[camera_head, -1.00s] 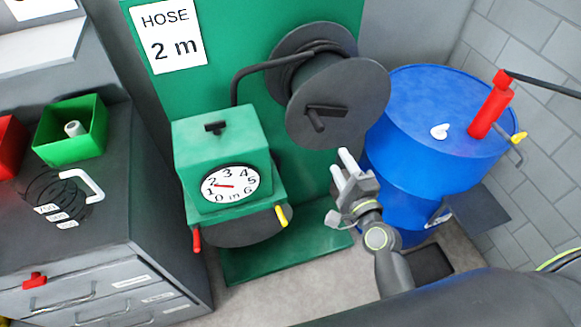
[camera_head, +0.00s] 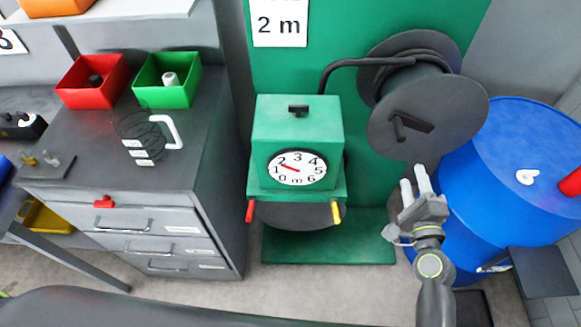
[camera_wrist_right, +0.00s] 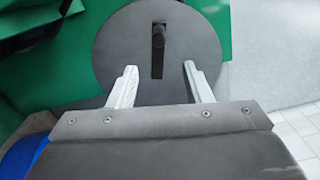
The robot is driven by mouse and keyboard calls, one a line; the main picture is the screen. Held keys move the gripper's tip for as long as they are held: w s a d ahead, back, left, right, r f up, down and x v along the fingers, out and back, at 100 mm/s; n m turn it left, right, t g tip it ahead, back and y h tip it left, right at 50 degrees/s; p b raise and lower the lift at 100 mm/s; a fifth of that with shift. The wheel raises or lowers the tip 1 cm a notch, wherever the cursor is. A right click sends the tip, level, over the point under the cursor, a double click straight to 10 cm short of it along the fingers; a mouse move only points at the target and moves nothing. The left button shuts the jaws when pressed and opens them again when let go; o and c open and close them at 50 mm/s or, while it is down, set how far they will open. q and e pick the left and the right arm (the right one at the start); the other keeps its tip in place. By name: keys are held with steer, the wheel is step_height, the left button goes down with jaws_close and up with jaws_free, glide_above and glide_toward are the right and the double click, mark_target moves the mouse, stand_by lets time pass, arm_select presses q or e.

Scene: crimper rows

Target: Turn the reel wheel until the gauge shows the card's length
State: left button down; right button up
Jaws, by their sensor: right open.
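A white card (camera_head: 279,24) on the green panel reads "2 m"; its top line is cut off by the frame. The round white gauge (camera_head: 298,171) sits on a green box, its red needle pointing left, at about the 2. The dark grey reel wheel (camera_head: 443,122) stands to the right, its crank handle (camera_head: 401,127) on the front face. My right gripper (camera_head: 414,180) is open and empty just below the wheel. In the right wrist view, the wheel's handle (camera_wrist_right: 158,40) lies ahead, between and beyond the spread fingertips, not touched. My left gripper is not in view.
A blue drum (camera_head: 520,165) stands close to the right of my right gripper. A grey drawer cabinet (camera_head: 190,220) with red (camera_head: 93,82) and green bins (camera_head: 167,80) stands at left. A black hose (camera_head: 350,66) runs from the reel to the green box (camera_head: 297,125).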

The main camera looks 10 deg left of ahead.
stand_by(0.3)
steer(key=n+t+b, duration=0.4)
steer(key=n+b, duration=1.4)
steer(key=b, duration=0.9)
glide_toward(400, 133)
steer(key=w+p, duration=0.2)
steer(key=p, duration=0.1)
steer(key=w+p, duration=0.2)
steer(key=p, duration=0.2)
steer(key=shift+w+r, duration=0.2)
steer(key=shift+w, duration=0.15)
steer(key=x, duration=0.4)
steer(key=shift+w, duration=0.35)
steer(key=shift+w+r+h, duration=0.2)
steer(key=shift+w+h, duration=0.2)
steer(key=shift+w, duration=0.2)
jaws_close()
